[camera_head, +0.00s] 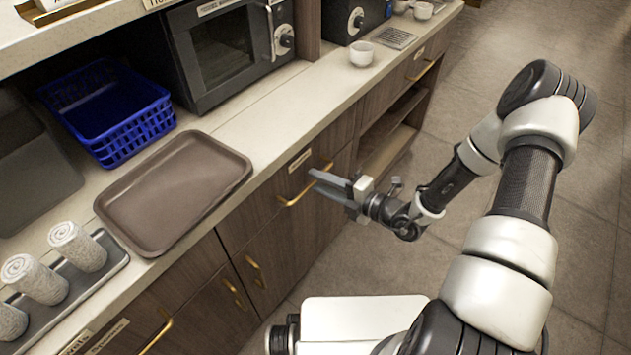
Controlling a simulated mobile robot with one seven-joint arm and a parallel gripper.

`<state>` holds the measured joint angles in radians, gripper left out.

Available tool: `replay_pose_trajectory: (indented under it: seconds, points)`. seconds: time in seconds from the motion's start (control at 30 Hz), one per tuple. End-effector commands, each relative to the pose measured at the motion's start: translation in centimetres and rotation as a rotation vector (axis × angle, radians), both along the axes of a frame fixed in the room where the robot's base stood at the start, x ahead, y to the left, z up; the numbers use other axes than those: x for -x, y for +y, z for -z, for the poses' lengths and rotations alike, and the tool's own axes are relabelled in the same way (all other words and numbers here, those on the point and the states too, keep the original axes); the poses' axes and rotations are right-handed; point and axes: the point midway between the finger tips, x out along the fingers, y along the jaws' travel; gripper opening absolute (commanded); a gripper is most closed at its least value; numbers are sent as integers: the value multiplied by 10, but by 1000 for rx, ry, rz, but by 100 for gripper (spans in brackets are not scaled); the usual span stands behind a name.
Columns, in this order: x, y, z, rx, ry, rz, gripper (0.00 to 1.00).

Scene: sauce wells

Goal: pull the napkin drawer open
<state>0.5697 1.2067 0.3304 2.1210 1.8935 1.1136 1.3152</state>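A wooden drawer front (250,222) with a brass bar handle (292,200) is below the counter in the middle of the view. It looks shut, flush with the cabinet. A small label (300,160) sits above the handle; its text is too small to read, so I cannot confirm this is the napkin drawer. My gripper (316,180) is at the right end of this handle, its two grey fingers pointing left toward the cabinet. The fingers look apart, with a narrow gap. They overlap the handle's end in the picture; I cannot tell whether they touch it.
A brown tray (178,188) lies on the counter above, near its front edge. Rolled towels (78,246) in a grey holder, a blue basket (108,112), a microwave (222,52) and a white cup (361,53) also stand there. Cabinet doors (212,312) are below. Open floor lies right.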

Motion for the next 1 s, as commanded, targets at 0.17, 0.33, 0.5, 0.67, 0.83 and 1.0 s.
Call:
replay_pose_trajectory:
  seconds: [0.17,0.33,0.5,0.67,0.83,1.0]
  points:
    - [-10,13,4,0,0,0,29]
    - [-12,16,4,0,1,1,29]
    - [-12,16,4,0,1,1,29]
    - [-12,16,4,0,0,1,2]
    - [-12,15,4,0,0,1,0]
    - [-11,14,4,0,0,1,0]
